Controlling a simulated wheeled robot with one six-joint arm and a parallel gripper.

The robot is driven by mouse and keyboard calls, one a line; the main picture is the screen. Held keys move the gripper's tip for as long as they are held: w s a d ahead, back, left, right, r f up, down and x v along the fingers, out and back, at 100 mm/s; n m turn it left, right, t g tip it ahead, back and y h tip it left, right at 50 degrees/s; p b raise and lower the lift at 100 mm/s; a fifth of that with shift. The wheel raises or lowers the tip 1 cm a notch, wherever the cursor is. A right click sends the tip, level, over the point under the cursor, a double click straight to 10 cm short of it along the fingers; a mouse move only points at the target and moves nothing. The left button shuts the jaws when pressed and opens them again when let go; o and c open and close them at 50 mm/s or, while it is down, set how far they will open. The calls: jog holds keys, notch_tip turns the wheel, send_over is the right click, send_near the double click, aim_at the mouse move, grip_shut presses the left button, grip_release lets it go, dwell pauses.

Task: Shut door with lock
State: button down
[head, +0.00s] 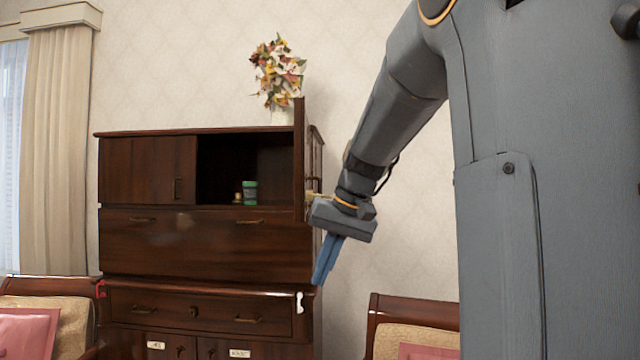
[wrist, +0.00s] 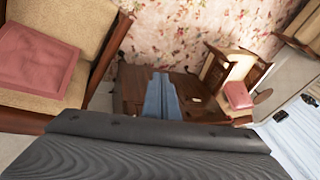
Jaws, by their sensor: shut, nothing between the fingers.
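A dark wooden cabinet (head: 170,245) stands against the wall. Its upper right door (head: 299,160) is swung open toward me and shows nearly edge-on, exposing a dark compartment (head: 225,160). The upper left door (head: 147,170) is closed. I cannot make out a lock on the open door. My gripper (head: 324,262) is shut and empty, its blue fingers pointing down beside the cabinet's right side, below the open door. I cannot tell whether they touch the cabinet. In the wrist view, the shut fingers (wrist: 162,97) show in front of dark wood (wrist: 135,85).
A flower vase (head: 281,116) is on top. Below are a drawer (head: 200,310), a white item (head: 299,303) at its right edge, and labelled lower doors. Cushioned chairs (head: 412,325) flank the cabinet.

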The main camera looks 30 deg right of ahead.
jog(key=s+d+r+t+p, duration=0.15)
jog(key=d+r, duration=0.25)
jog(key=r, duration=0.7)
jog(key=d+r+t+p, duration=0.15)
jog(key=d+r, duration=0.25)
jog(key=r, duration=0.7)
jog(key=w+a+f+p, duration=0.3)
jog(key=w+a+f, duration=0.3)
jog(key=w+f, duration=0.1)
jog(key=shift+w+f+p, duration=0.2)
jog(key=shift+f+p, duration=0.1)
jog(key=shift+f, duration=0.05)
